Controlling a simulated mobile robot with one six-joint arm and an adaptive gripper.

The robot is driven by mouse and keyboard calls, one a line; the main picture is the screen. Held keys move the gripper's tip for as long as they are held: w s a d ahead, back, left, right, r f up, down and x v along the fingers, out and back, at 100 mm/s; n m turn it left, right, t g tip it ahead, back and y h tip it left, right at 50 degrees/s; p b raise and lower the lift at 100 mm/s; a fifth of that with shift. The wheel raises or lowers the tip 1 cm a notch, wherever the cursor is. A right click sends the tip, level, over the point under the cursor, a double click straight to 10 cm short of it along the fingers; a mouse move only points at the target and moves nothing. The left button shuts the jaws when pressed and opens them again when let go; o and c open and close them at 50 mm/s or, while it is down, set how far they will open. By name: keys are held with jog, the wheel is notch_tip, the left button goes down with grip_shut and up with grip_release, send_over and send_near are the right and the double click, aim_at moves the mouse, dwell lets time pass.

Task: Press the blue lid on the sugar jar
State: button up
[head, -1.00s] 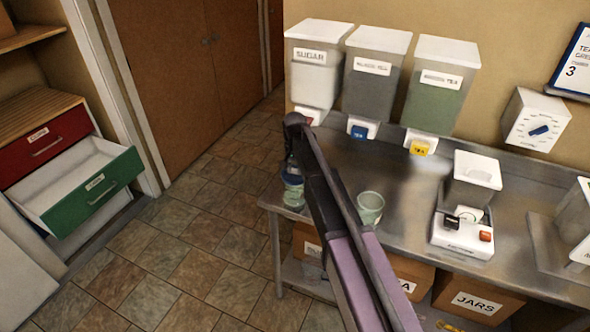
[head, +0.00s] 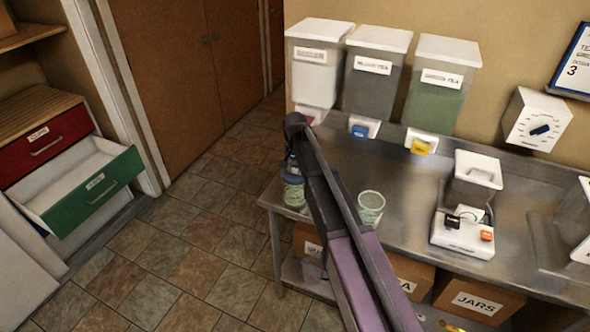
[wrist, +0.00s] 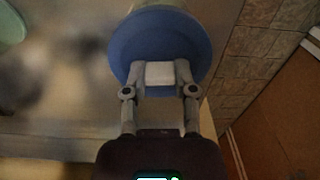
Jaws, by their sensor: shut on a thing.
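The blue lid (wrist: 119,48) is a round disc with a white grip block (wrist: 160,74) on it. My gripper (wrist: 160,78) is shut on this block, one finger on each side. In the head view the lid (head: 292,178) shows as a blue band at the top of a clear jar (head: 293,196), at the left end of the steel counter. A pale sliver of the jar (wrist: 158,3) shows past the lid in the wrist view. I cannot tell whether the lid is fully seated.
A greenish open glass (head: 370,207) stands right of my arm. The sugar dispenser (head: 314,75) and two tea dispensers (head: 373,82) (head: 438,95) line the wall. A white device (head: 463,233) sits further right on the counter (head: 400,178). The green drawer (head: 95,190) stands open at left.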

dwell(0.4)
jog(key=o, duration=0.9)
jog(key=shift+o, duration=0.3)
jog(key=o, duration=0.3)
jog(key=shift+r+p, duration=3.5)
grip_shut()
